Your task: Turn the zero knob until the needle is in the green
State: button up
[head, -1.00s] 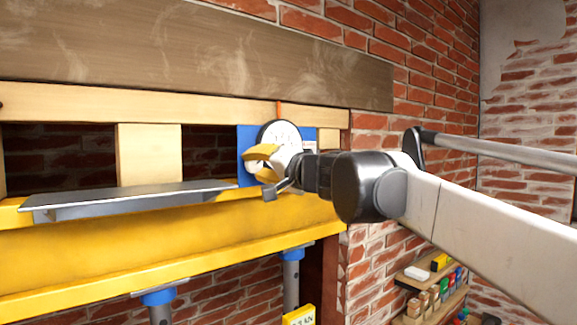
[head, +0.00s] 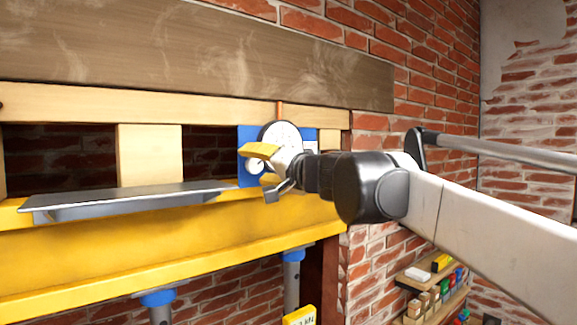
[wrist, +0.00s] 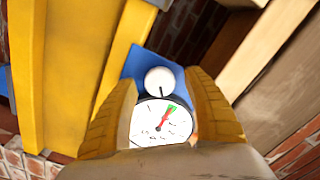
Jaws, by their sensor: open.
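The dial gauge (head: 283,131) has a white face and hangs on a blue plate (head: 246,141). It also shows in the wrist view (wrist: 151,131), with a red needle pointing up and slightly right. The needle's tip is at or right beside a small green mark; I cannot tell exactly which. The white round zero knob (wrist: 159,79) with a dark mark sits beside the dial, and it shows in the head view (head: 256,166). My gripper (head: 267,172) is open, with its yellow-padded fingers (wrist: 162,82) on either side of the knob, apart from it.
A yellow beam (head: 150,237) runs below the gauge, with a grey metal shelf (head: 120,199) on it at left. A wooden plank (head: 190,50) is above. Blue-topped props (head: 158,299) stand below. A small rack with coloured items (head: 432,290) is at lower right.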

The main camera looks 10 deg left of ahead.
jog(key=v, duration=1.1)
jog(key=shift+s+d, duration=0.25)
jog(key=shift+d, duration=0.05)
jog(key=s+d+f+n+g+h+b, duration=0.15)
jog(key=s+d+f+b, duration=0.45)
jog(key=f, duration=1)
jog(key=s+d+f+h+b, duration=0.1)
jog(key=d+f+h+b, duration=0.2)
jog(key=f+b, duration=1)
jog(key=s+d+f+n+g+h+b, duration=0.15)
jog(key=s+d+f+b, duration=0.35)
jog(key=f, duration=1.4)
jog(key=s+d+f+h+b, duration=0.2)
jog(key=d+f+b, duration=0.3)
jog(key=f, duration=0.7)
jog(key=s+d+f+m+g+h+b, duration=0.1)
jog(key=s+d+f+h+b, duration=0.2)
jog(key=f, duration=0.9)
jog(key=s+d+f+m+h+b, duration=0.1)
jog(key=s+d+f+h+b, duration=0.1)
jog(key=s+d+f+b, duration=0.3)
jog(key=d+f+b, duration=0.4)
jog(key=f, duration=0.3)
jog(key=shift+s+f+g+h+b, duration=0.2)
jog(key=shift+g+h+b, duration=0.1)
jog(key=shift+h, duration=0.1)
jog(key=shift+d, duration=0.1)
